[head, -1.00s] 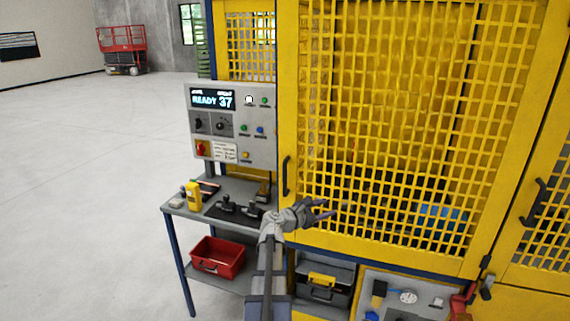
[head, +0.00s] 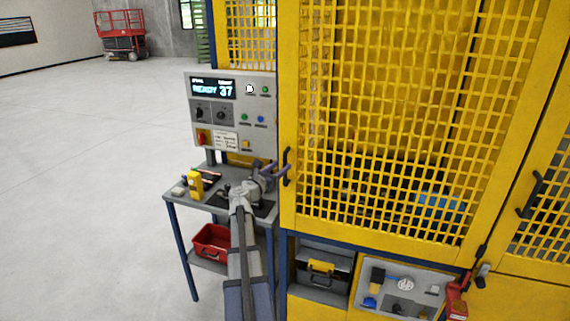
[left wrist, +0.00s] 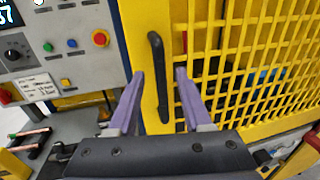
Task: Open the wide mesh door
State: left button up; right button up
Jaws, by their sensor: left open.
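The wide yellow mesh door (head: 390,120) stands shut in its frame in the head view. Its black vertical handle (head: 287,167) is on the door's left edge. My left gripper (head: 280,171) is open right at the handle, with nothing held. In the left wrist view the handle (left wrist: 160,78) shows upright between the two open purple fingers (left wrist: 159,75); I cannot tell whether either finger touches it. My right gripper is not in view.
A control panel (head: 232,112) stands left of the door above a small workbench (head: 190,203) with a yellow device (head: 195,185). A red bin (head: 211,241) sits on its lower shelf. A narrower mesh door with a black handle (head: 530,195) is at right. Open floor lies left.

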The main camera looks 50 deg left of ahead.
aim_at(284, 163)
pick_arm(q)
jog(key=x, duration=0.3)
jog(key=shift+w+a, duration=0.2)
jog(key=shift+w, duration=0.15)
grip_shut()
dwell(1.1)
